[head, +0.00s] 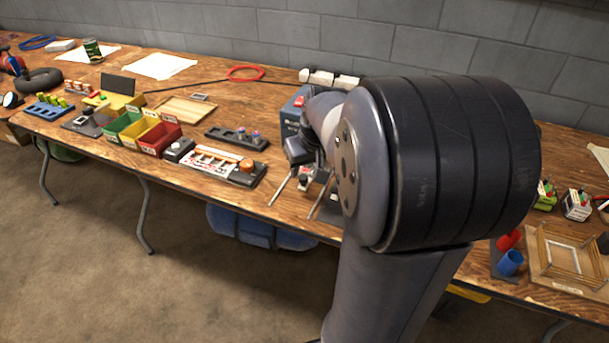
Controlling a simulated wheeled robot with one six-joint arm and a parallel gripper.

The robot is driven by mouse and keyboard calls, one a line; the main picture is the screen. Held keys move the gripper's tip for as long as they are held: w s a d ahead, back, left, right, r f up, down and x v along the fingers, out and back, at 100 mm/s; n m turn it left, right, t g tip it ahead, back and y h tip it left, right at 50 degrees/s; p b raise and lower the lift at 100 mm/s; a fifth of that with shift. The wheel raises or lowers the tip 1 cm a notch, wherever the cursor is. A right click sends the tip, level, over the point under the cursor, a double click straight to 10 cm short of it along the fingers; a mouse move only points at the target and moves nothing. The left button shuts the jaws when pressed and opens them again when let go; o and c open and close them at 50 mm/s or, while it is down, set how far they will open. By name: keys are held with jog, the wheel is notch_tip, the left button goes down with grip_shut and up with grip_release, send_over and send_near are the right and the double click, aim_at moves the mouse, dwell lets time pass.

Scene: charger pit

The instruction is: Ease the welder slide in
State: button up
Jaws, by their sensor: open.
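A blue-grey box (290,118) with pale lettering and a red part on top stands near the back of the bench, partly behind my arm. It may be the welder; I cannot tell for sure. My gripper (290,211) is open, its two thin fingers pointing toward the bench's front edge. A small grey and dark piece (305,183) with a bit of red shows between the fingers. I cannot tell whether it is the slide or whether a finger touches it. My arm hides most of this area.
Left of my gripper are a panel with orange and white parts (205,158), a dark tray with knobs (236,138) and a red bin (160,139). On the right are a blue cup (510,262) and a wooden frame (545,252). A block wall (240,38) closes the back.

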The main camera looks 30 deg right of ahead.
aim_at(303, 177)
jog(key=shift+b+x, duration=0.4)
jog(key=shift+x, duration=1.8)
jog(key=shift+c, duration=0.4)
grip_shut()
